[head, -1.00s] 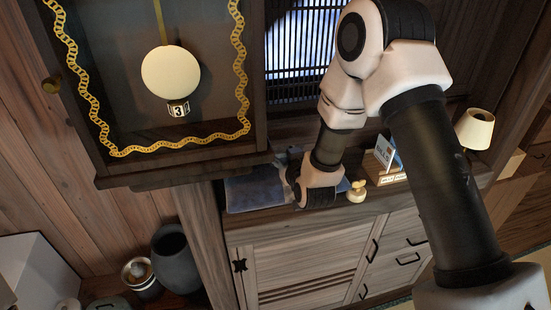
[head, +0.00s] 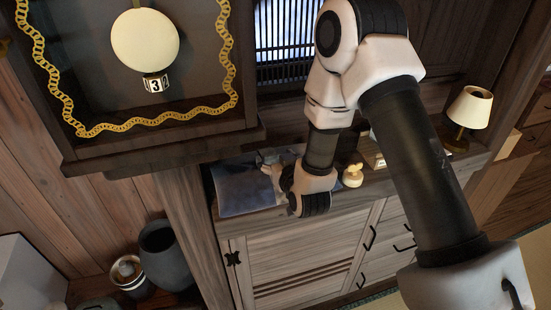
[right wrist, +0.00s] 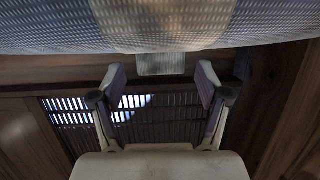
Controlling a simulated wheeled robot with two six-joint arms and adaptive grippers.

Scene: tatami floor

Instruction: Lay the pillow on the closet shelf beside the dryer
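A flat blue item (head: 245,190), perhaps the pillow, lies on the wooden cabinet top below the wall case in the head view. My right gripper (head: 270,162) is at its right end, partly hidden by its own wrist. In the right wrist view, a blue-white woven surface with a beige band (right wrist: 60,32) fills the top, close to the camera; it may be the same item. The fingers of the right gripper (right wrist: 160,78) are spread apart, with a small grey block beyond them. I cannot make out the dryer or closet shelf. My left gripper is out of view.
A wall case with gold trim (head: 135,128) overhangs at upper left. A cream knobbed object (head: 353,175) and a lamp (head: 469,106) stand on the cabinet top. A dark vase (head: 165,250) is low at left. A barred window (head: 290,45) is behind.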

